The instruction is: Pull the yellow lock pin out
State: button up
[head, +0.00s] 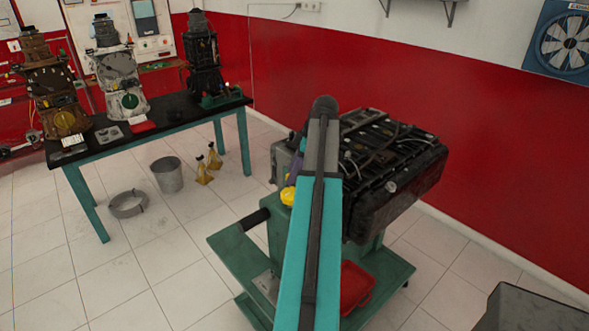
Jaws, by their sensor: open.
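A small yellow part (288,195) shows on the near left side of the engine stand, just left of my raised arm. It may be the yellow lock pin, but it is too small and too partly covered to make out its shape. A narrow purple and dark piece stands just above it, partly behind my arm; I cannot tell what it is. My arm crosses the middle of the view and hides part of the stand and engine. My gripper does not show clearly; it seems hidden behind the arm.
A dark engine (395,165) sits on the green wheeled stand (385,275), with a red tray (356,285) low on it. A bench (85,172) with several engine parts stands at left.

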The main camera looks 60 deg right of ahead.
grip_shut()
jog(key=shift+r+p, duration=0.35)
jog(key=shift+r, duration=1.85)
jog(key=shift+w, duration=0.1)
jog(key=shift+c, duration=1.1)
grip_release()
jog(key=shift+o, duration=1.1)
jog(key=shift+r, duration=0.1)
